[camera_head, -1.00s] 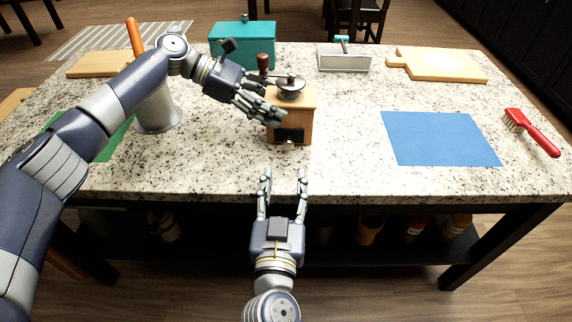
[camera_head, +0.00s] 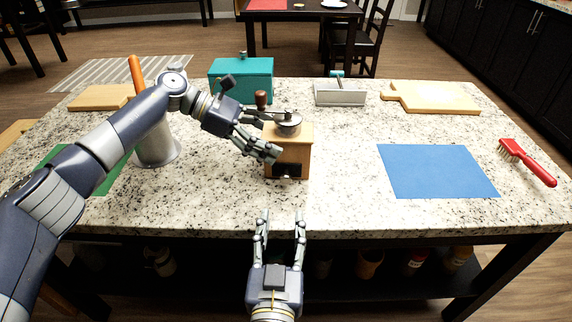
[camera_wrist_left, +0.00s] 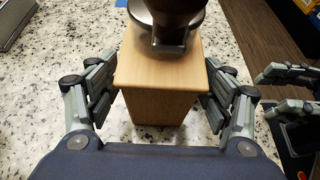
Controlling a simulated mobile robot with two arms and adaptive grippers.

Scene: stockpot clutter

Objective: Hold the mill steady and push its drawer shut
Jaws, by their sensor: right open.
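The mill (camera_head: 291,152) is a light wooden box with a metal hopper and a brown-knobbed crank, upright near the counter's front edge. Its drawer (camera_head: 287,172) shows as a dark patch with a small bright spot, low on the front; how far out it stands is unclear. My left gripper (camera_head: 262,142) comes from the left with its fingers on either side of the mill. In the left wrist view they lie close along the wooden body (camera_wrist_left: 160,75); contact is unclear. My right gripper (camera_head: 281,214) is open and empty, fingers pointing at the counter edge below the mill.
A grey canister (camera_head: 157,145) stands left of the mill, and a teal box (camera_head: 241,80) behind it. A grey tray (camera_head: 340,95), cutting board (camera_head: 437,97), blue mat (camera_head: 437,171) and red brush (camera_head: 528,162) lie to the right. The counter before the mill is clear.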

